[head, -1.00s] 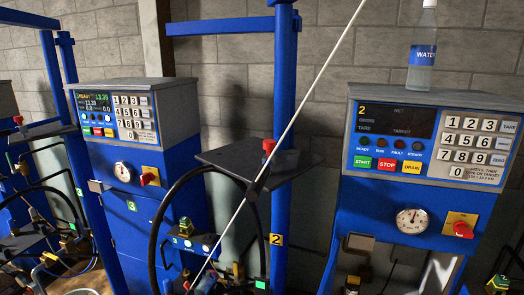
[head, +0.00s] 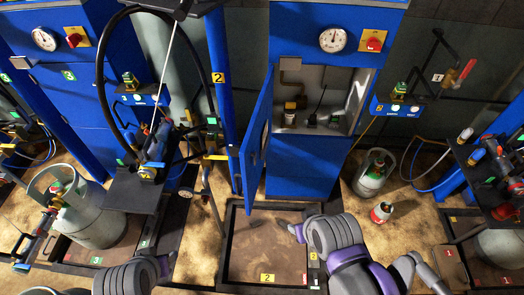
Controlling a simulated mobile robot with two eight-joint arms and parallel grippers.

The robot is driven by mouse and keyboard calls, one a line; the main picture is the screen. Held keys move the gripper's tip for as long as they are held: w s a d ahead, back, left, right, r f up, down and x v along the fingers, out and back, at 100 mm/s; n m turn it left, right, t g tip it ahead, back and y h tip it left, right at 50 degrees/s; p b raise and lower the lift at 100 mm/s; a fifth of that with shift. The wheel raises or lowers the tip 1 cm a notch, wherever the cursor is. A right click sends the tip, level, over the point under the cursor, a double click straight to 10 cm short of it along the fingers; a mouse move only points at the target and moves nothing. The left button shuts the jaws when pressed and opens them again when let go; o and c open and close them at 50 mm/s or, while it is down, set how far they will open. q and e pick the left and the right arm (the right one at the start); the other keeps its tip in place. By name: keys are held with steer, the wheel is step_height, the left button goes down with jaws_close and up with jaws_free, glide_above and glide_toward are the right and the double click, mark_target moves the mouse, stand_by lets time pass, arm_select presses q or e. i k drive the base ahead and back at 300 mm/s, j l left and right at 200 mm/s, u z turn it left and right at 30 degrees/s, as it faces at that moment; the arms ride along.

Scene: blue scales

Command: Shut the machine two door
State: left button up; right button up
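The blue door (head: 258,135) of machine two stands open, swung out toward me on the left side of its compartment (head: 345,118). Fittings and a small valve show inside the compartment on the blue cabinet (head: 305,165). A yellow "2" label (head: 217,78) is on the blue post just left of the door. My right gripper (head: 292,230) is at the bottom centre, over the platform and below the door, apart from it. My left gripper (head: 166,265) is at the bottom left, well away from the door. The fingers of both are too small or turned to judge.
A framed floor platform (head: 230,265) lies in front of the cabinet. A dark shelf (head: 135,195) with a blue tool stands left of the door, and a grey gas cylinder (head: 95,220) further left. Small cylinders (head: 372,170) stand on the floor right of the cabinet.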

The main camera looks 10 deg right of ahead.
mark_target(251, 175)
steer(key=k+z, duration=0.1)
steer(key=z, duration=0.25)
steer(key=k+z, duration=0.1)
steer(key=z, duration=0.25)
steer(key=k+l+z, duration=0.1)
steer(key=z, duration=0.25)
steer(key=i+j+z, duration=0.1)
steer(key=j+z, duration=0.15)
steer(key=j, duration=0.15)
steer(key=i+j+z, duration=0.1)
steer(key=j+z, duration=0.2)
steer(key=j, duration=0.6)
steer(key=i+j, duration=0.15)
steer(key=j, duration=0.4)
steer(key=k+j+z, duration=0.15)
steer(key=j, duration=0.25)
steer(key=k+j+z, duration=0.1)
steer(key=j, duration=0.25)
